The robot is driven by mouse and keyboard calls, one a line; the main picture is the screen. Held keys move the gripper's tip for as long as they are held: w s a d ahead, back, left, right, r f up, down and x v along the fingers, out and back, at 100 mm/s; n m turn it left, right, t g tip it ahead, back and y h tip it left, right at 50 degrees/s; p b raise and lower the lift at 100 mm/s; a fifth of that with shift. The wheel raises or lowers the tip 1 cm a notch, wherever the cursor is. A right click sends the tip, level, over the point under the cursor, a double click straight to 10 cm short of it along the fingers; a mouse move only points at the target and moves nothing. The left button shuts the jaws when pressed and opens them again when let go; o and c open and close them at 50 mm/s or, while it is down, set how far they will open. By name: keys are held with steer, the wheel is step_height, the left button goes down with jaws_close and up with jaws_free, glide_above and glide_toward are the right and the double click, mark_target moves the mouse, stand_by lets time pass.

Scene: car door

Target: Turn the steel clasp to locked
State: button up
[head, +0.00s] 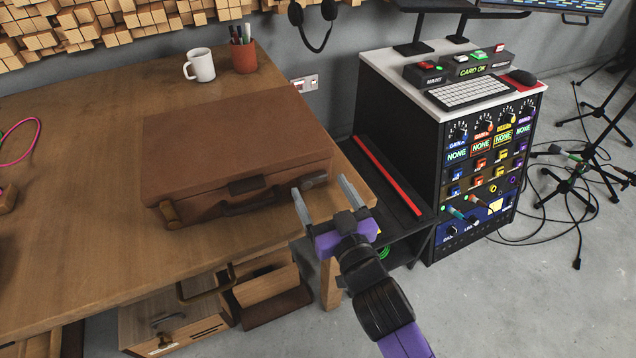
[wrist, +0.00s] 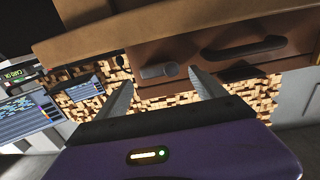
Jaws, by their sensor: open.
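A brown briefcase (head: 235,140) lies closed on the wooden desk near its right front edge. A grey steel clasp (head: 313,181) sits on the right end of its front face. In the wrist view the clasp (wrist: 158,72) shows as a short bar, lying about crosswise between the fingertips. My gripper (head: 320,184) is open and empty, just in front of the clasp; its two fingers (wrist: 160,77) stand apart on either side, and I cannot tell whether they touch it. A brass-coloured clasp (head: 170,212) is at the left end of the front face.
The case's dark handle (wrist: 245,48) lies beside the steel clasp. A white mug (head: 200,65) and a pen cup (head: 243,57) stand at the back of the desk (head: 70,120). A rack cabinet (head: 485,170) stands to the right. Floor in front is clear.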

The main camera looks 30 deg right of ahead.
mark_target(313, 179)
steer(key=shift+w+d, duration=0.1)
steer(key=shift+w, duration=1.05)
steer(key=c, duration=1.4)
steer(key=shift+o, duration=0.2)
